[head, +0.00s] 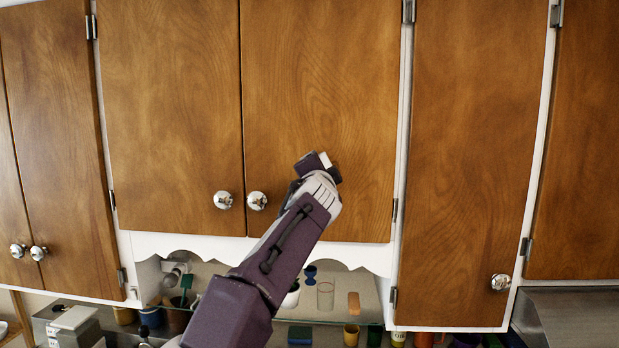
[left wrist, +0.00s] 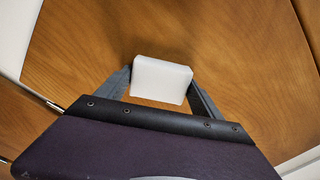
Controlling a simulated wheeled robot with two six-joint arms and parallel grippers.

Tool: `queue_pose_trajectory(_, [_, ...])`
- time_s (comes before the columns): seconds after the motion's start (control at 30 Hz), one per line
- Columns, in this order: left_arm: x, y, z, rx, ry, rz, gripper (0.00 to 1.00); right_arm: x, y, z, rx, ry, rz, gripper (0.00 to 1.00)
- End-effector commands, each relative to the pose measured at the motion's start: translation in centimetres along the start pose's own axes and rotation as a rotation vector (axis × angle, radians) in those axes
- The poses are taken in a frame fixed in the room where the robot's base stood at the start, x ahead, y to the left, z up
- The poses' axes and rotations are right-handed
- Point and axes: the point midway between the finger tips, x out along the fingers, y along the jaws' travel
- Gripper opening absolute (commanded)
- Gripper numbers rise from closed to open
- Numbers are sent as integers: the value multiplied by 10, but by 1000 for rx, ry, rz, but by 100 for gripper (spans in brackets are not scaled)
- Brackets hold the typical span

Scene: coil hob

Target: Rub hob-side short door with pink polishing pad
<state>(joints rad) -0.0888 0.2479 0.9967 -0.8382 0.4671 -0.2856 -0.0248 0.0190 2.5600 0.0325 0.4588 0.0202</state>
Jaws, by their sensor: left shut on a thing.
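Two short wooden doors hang side by side in the middle of the head view, the left one (head: 170,100) and the right one (head: 320,80), each with a round metal knob. My left gripper (head: 318,166) is in front of the lower middle of the right short door, up and right of its knob (head: 257,200). It is shut on a small block-shaped pad (head: 325,159), which looks white rather than pink. The left wrist view shows the pad (left wrist: 162,79) between both fingers, close to the wood. I cannot tell whether it touches. My right gripper is out of view.
Tall doors stand on both sides, one at right (head: 470,150) with a knob low down. Below the short doors, a shelf holds a clear glass (head: 325,296), an orange-brown block (head: 354,303), a green sponge (head: 300,335) and several cups. A grey metal surface (head: 580,315) is at lower right.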

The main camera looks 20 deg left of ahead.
Motion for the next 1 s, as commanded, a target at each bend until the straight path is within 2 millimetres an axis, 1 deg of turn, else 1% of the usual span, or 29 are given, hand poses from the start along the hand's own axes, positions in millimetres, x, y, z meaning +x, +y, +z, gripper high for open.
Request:
queue_pose_trajectory(0.07, [0, 4, -6, 0, 2, 2, 44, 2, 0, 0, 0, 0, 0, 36])
queue_pose_trajectory(0.3, [0, 6, -10, -1, 1, 1, 44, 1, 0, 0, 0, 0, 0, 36])
queue_pose_trajectory(0.6, [0, 21, -38, 1, 2, 2, 44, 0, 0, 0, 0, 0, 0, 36])
queue_pose_trajectory(0.67, [0, 22, -41, 0, 1, 1, 44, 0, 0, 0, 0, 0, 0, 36])
queue_pose_trajectory(0.8, [0, 24, -43, -1, 0, 0, 44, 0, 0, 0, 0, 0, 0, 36])
queue_pose_trajectory(1.0, [2, 23, -40, 0, -1, 0, 44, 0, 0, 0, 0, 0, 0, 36])
